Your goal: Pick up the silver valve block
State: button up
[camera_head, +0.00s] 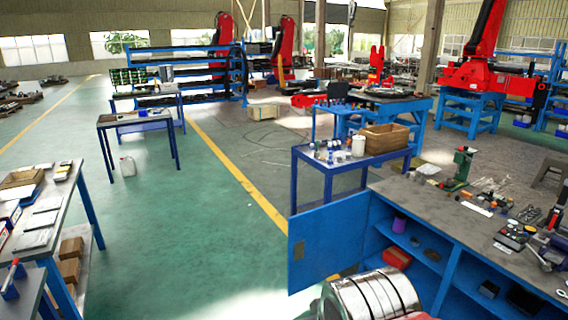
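I cannot single out the silver valve block with certainty. Several small metal and grey parts (430,170) lie near the back left of the right workbench (420,205), too small to identify. More dark and grey parts (530,214) lie toward its right end. Small bottles and parts (330,153) also stand on the blue table (309,156) behind it. My gripper is not in view.
A shiny banded cylinder (372,296) fills the bottom centre, in front of an open blue cabinet door (328,243). Another bench (88,212) is at left. Green floor (185,225) between is open.

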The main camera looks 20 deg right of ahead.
aim_at(488, 290)
jog(key=z, duration=0.45)
jog(key=i, duration=0.55)
jog(key=z, duration=0.6)
jog(key=i, duration=0.95)
jog(key=z, duration=0.4)
jog(key=i, duration=1.35)
jog(key=z, duration=0.15)
